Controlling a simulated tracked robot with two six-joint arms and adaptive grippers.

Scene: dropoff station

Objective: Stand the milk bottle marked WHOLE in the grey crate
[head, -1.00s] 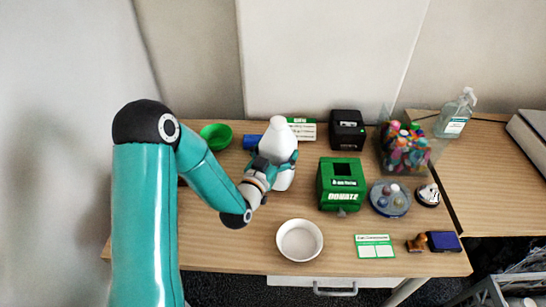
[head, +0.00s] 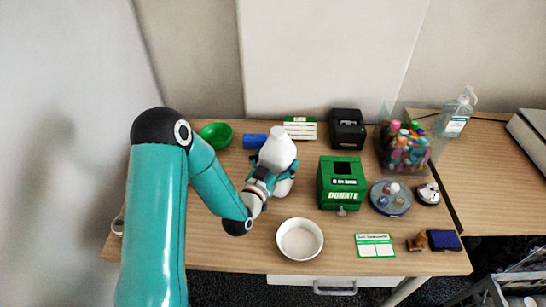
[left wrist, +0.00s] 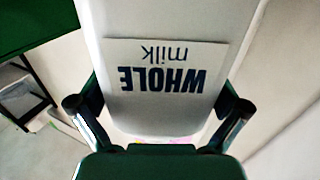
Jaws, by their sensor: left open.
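The white milk bottle (head: 277,146) is at the left-middle of the wooden table, partly hidden by my left gripper (head: 279,178). In the left wrist view the bottle (left wrist: 160,25) fills the middle, its label (left wrist: 165,75) reading WHOLE milk upside down. My left gripper is open, with one finger on each side of the bottle. I cannot tell whether the fingers touch it. The grey crate (head: 488,292) is partly in view at the bottom right, lower than the table. My right gripper is not in view.
Near the bottle are a green bowl (head: 216,134), a blue cylinder (head: 254,141), a white bowl (head: 300,240) and a green donation box (head: 341,184). A clear bin of colourful items (head: 405,150) and a round tray (head: 390,198) stand farther right. The table's front left is mostly clear.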

